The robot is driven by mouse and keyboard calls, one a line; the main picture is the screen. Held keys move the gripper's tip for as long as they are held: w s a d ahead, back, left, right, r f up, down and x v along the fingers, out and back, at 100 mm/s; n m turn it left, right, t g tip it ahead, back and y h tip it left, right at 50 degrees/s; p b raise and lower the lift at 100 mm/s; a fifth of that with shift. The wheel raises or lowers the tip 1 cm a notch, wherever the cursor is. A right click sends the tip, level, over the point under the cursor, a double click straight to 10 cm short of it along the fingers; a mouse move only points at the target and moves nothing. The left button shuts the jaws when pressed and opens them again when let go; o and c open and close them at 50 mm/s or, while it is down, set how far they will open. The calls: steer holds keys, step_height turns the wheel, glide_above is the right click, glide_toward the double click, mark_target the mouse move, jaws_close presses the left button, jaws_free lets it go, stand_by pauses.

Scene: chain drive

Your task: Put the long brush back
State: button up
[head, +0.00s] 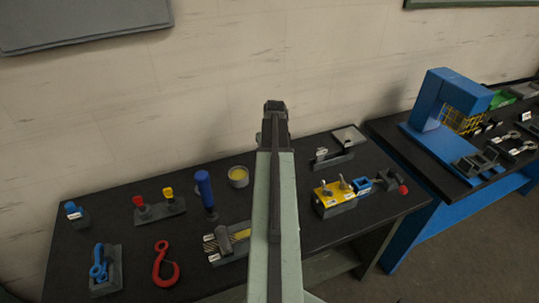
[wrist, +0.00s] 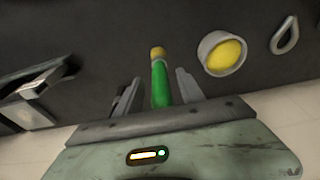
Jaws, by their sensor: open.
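In the wrist view a green rod with a tan-yellow tip, perhaps the long brush (wrist: 160,82), lies between the two fingers of my gripper (wrist: 153,88). The fingers stand apart on either side of it, with dark gaps beside the rod. Its lower end is hidden by my gripper's body. In the head view my gripper (head: 275,105) shows at the end of my arm, above the back edge of the dark table (head: 110,215). The rod is not visible there. I cannot tell what supports it or where its place is.
A round cup with yellow contents (head: 238,177) stands close to the arm; it also shows in the wrist view (wrist: 222,54). A blue machine (head: 440,100) is on the right table.

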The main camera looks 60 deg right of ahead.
step_height(320, 180, up, 8)
steer(key=s+p, duration=0.1)
steer(key=p, duration=0.5)
steer(key=shift+a+r+p, duration=0.2)
steer(key=shift+a+p, duration=0.2)
steer(key=shift+a, duration=0.05)
steer(key=w+a+n, duration=0.1)
steer(key=w+a, duration=0.5)
steer(key=a, duration=0.3)
steer(key=w+a+n+y, duration=0.1)
steer(key=w+a, duration=0.4)
steer(key=a, duration=0.5)
steer(key=w+a+n, duration=0.2)
steer(key=w+a, duration=0.4)
steer(key=a, duration=0.3)
steer(key=a+n+g, duration=0.1)
steer(key=a+n, duration=0.2)
steer(key=a, duration=2.6)
steer(key=shift+a+f+g, duration=0.25)
steer(key=shift+g, duration=0.15)
